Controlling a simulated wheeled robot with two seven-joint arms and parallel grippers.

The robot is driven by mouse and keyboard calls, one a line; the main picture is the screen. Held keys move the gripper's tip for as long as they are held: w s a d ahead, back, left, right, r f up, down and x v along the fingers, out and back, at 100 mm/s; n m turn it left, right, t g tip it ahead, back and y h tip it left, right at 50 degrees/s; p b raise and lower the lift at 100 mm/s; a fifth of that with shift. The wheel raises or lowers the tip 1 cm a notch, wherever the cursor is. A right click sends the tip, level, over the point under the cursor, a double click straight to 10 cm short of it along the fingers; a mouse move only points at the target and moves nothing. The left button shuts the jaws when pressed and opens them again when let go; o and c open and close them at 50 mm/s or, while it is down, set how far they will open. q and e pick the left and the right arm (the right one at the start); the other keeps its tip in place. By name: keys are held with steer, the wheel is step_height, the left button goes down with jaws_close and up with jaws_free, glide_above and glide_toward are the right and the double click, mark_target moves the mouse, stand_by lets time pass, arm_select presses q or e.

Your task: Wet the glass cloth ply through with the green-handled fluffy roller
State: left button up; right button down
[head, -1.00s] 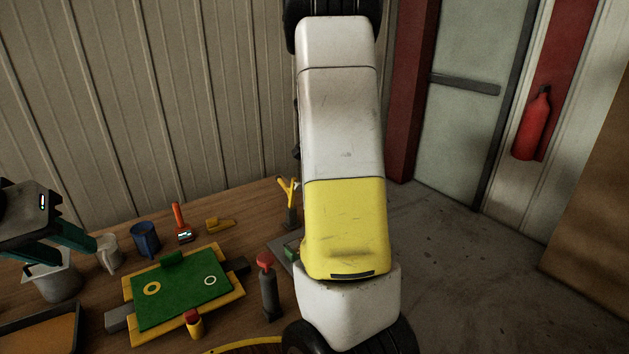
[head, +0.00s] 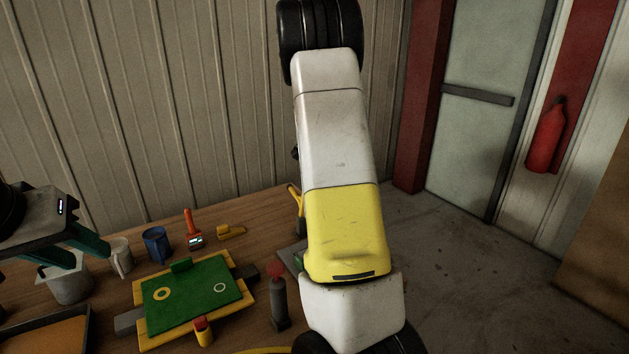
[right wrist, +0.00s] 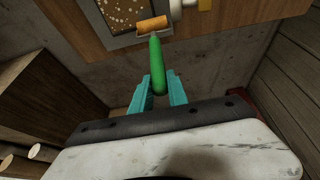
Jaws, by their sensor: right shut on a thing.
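My right gripper (right wrist: 158,92) is shut on the green handle (right wrist: 157,65) of the roller. The roller's orange-tan sleeve (right wrist: 153,24) is at the near edge of a grey tray with a speckled inside; I cannot tell if it touches. In the head view my right arm hides this gripper and the roller. A green sheet (head: 192,297) with a yellow ring and a white ring lies flat on a yellow-edged board; I cannot tell whether it is the glass cloth ply. My left gripper (head: 90,256) is open and empty above a pale pot at the left.
The wooden bench holds a white mug (head: 121,257), a blue mug (head: 156,244), an orange-handled tool (head: 193,229) and a yellow brush (head: 231,232). A dark tray (head: 45,332) with an orange inside is at the lower left. A red-topped grey post (head: 279,300) stands right of the board.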

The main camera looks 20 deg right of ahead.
steer(key=shift+f, duration=0.75)
steer(key=s+a, duration=0.2)
steer(key=a, duration=1.1)
steer(key=shift+a, duration=0.3)
stand_by(0.5)
steer(key=shift+r, duration=0.1)
step_height(320, 180, up, 7)
stand_by(0.6)
stand_by(0.5)
